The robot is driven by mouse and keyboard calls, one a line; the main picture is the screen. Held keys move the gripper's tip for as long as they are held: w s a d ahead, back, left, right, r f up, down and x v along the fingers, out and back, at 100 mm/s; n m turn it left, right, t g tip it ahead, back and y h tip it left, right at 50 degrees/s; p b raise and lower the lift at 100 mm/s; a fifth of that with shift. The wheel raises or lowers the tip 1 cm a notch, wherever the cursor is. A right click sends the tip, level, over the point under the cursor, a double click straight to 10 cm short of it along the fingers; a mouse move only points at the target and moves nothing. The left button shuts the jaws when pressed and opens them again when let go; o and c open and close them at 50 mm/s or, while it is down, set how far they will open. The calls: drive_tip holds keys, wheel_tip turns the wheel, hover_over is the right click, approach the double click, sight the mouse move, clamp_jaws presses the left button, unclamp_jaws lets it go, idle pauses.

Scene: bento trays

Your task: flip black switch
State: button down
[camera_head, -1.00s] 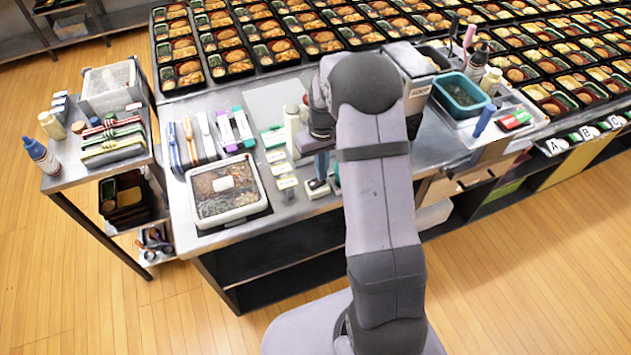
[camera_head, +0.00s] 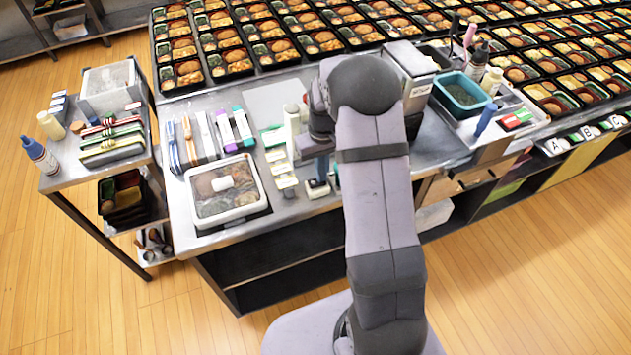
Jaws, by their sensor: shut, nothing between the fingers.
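A small white-based block with a dark top (camera_head: 317,188) stands near the front edge of the metal table. It may be the black switch, but it is too small to tell which way it is set. My gripper (camera_head: 322,172) points down directly above it in the picture, with bluish fingers shut and empty. I cannot tell whether the fingertips touch the block. My arm hides the table to the right of the gripper.
A teal bin (camera_head: 462,92) is to the right. Rows of bento trays (camera_head: 228,63) fill the back.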

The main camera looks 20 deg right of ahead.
drive_tip(key=shift+r, duration=0.1)
wheel_tip(320, 180, up, 7)
drive_tip(key=p, duration=0.5)
drive_tip(key=shift+p, duration=0.3)
idle(0.6)
